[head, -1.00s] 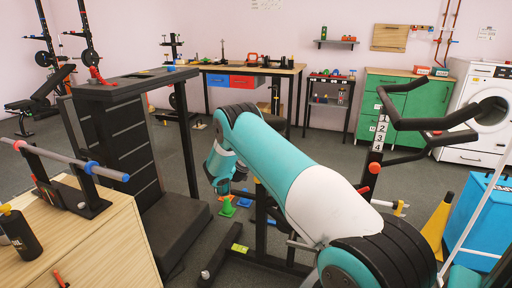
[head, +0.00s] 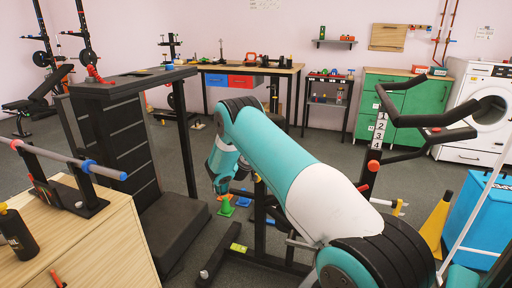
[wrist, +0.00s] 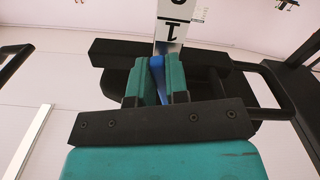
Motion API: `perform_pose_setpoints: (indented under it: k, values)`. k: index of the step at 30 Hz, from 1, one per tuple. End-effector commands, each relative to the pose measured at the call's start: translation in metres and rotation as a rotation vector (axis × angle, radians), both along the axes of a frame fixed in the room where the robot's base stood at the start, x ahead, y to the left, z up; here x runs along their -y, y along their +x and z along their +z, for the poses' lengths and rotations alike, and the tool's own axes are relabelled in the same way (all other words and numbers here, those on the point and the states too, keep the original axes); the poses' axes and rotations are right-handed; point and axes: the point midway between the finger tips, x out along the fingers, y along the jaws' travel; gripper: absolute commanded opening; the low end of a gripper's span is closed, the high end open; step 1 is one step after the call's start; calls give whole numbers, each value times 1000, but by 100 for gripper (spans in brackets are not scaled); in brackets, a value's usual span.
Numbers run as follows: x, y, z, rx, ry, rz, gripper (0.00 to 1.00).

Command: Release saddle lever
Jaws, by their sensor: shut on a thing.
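My gripper (wrist: 159,83) is at the centre of the wrist view, its teal fingers shut on a narrow blue lever (wrist: 157,66). The lever stands between the fingers, just below a white numbered post (wrist: 172,24) marked with a 1. A dark bulky part (wrist: 118,77), perhaps the saddle, lies behind the fingers; I cannot tell for sure.
A wooden cabinet (head: 90,235) with a barbell and bottle is at front left. A yellow cone (head: 436,222) and blue box (head: 470,225) stand at right.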

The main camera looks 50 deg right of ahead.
Motion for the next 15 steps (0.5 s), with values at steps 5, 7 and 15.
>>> perform_pose_setpoints:
  k: [5, 7, 15]
  values:
    - [3, -7, 3, -156, -63, 0, 0]
    - [4, -10, 4, -219, -88, -1, 0]
    - [7, -18, 12, -443, -182, 1, 0]
